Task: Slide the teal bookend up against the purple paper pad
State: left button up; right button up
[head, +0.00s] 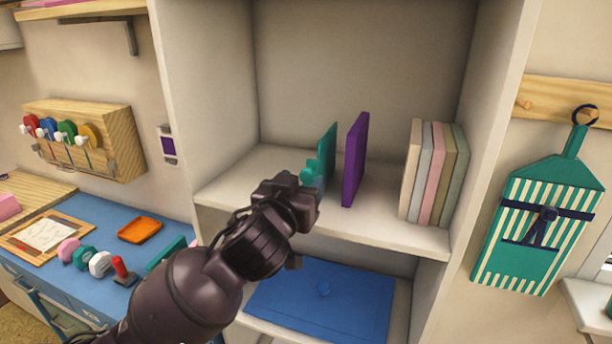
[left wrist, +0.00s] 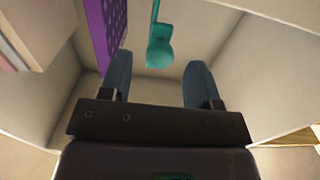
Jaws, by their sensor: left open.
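The teal bookend (head: 328,146) stands upright on the upper shelf, with a rounded teal knob at its front. The purple paper pad (head: 355,160) stands upright to its right, with a gap between them. My left gripper (head: 313,180) is at the front of the bookend, by its knob, and hides its lower part. In the left wrist view, my open fingers (left wrist: 158,62) lie on either side of the bookend's knob (left wrist: 160,50), with space on both sides. The pad (left wrist: 106,30) shows to the left there, apart from the bookend. My right gripper is not in view.
Several pastel books (head: 432,172) stand at the right of the upper shelf (head: 390,232). The cubby's left wall is clear of the bookend. A blue box or folder (head: 320,303) lies on the shelf below. A blue desk (head: 115,290) with stamps is at the left.

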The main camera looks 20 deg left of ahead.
aim_at(315, 161)
pick_arm(q)
jog(key=shift+w, duration=1.3)
jog(key=shift+d, duration=0.1)
grip_shut()
